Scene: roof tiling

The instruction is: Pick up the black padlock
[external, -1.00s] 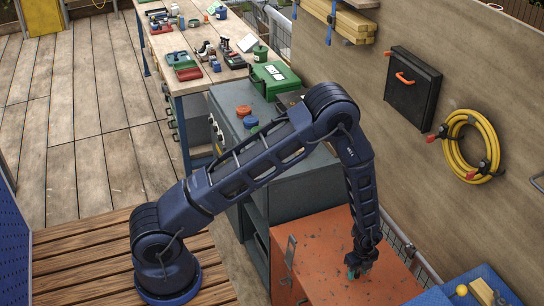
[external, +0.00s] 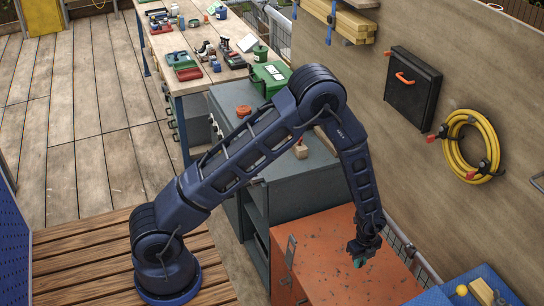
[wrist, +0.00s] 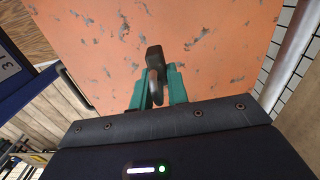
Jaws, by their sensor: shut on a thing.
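The black padlock (wrist: 154,60) is between the teal fingertips of my gripper (wrist: 160,88) in the wrist view. Its dark body points away from the camera and its shackle lies between the fingers. My gripper is shut on it. In the external view my gripper (external: 359,262) is over the worn orange surface (external: 325,262); the padlock is too small and dark to make out there. The gap between padlock and surface is hard to judge.
A dark grey cabinet (external: 300,185) with a wooden-handled tool (external: 301,150) on top stands behind the orange surface. A plywood wall (external: 400,160) rises to the right, with a yellow hose (external: 449,150). A blue surface (external: 440,295) lies at the front right.

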